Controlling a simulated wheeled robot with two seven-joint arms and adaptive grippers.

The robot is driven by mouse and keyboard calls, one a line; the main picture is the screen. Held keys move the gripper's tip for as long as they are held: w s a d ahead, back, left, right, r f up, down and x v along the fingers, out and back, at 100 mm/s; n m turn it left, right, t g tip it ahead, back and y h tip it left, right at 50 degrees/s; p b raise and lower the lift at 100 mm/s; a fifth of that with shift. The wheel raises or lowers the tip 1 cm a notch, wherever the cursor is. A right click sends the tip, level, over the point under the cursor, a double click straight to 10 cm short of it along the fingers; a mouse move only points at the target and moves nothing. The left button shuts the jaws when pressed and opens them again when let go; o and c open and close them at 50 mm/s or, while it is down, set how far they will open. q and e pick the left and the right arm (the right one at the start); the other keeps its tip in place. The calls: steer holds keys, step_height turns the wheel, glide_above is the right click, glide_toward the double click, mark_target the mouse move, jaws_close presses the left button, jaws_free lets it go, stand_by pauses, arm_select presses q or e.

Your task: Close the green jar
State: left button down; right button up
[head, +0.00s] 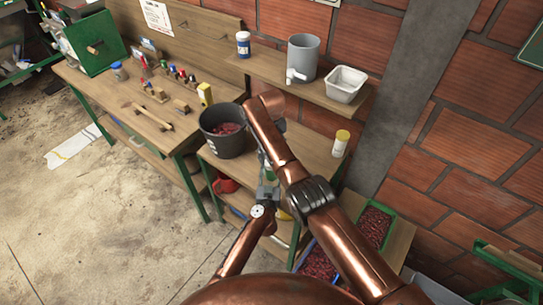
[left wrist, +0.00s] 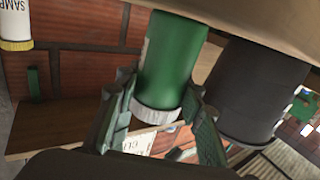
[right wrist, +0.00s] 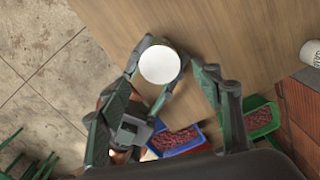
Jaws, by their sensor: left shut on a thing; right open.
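The green jar (left wrist: 172,60) stands on the wooden table, shown upside down in the left wrist view. Its white lid (left wrist: 158,114) sits on its mouth; how tight it is, I cannot tell. In the right wrist view the lid (right wrist: 160,65) is a white disc seen from above. My left gripper (left wrist: 160,100) is shut on the jar, with a finger on each side near its upper end. My right gripper (right wrist: 180,62) is open above the lid, its fingers spread to either side. In the head view my right arm hides most of the jar and the right gripper.
A black bucket (head: 224,144) with red contents stands close beside the jar. A white bottle with a yellow cap (head: 341,143) stands to the right. A shelf behind holds a grey container (head: 303,57) and a white tub (head: 346,84). Crates of red fruit (head: 373,226) lie below on the right.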

steer(key=o, duration=0.6)
step_height(320, 180, up, 12)
steer(key=shift+f, duration=0.1)
stand_by(0.4)
arm_select(q)
steer(key=c, duration=1.2)
jaws_free()
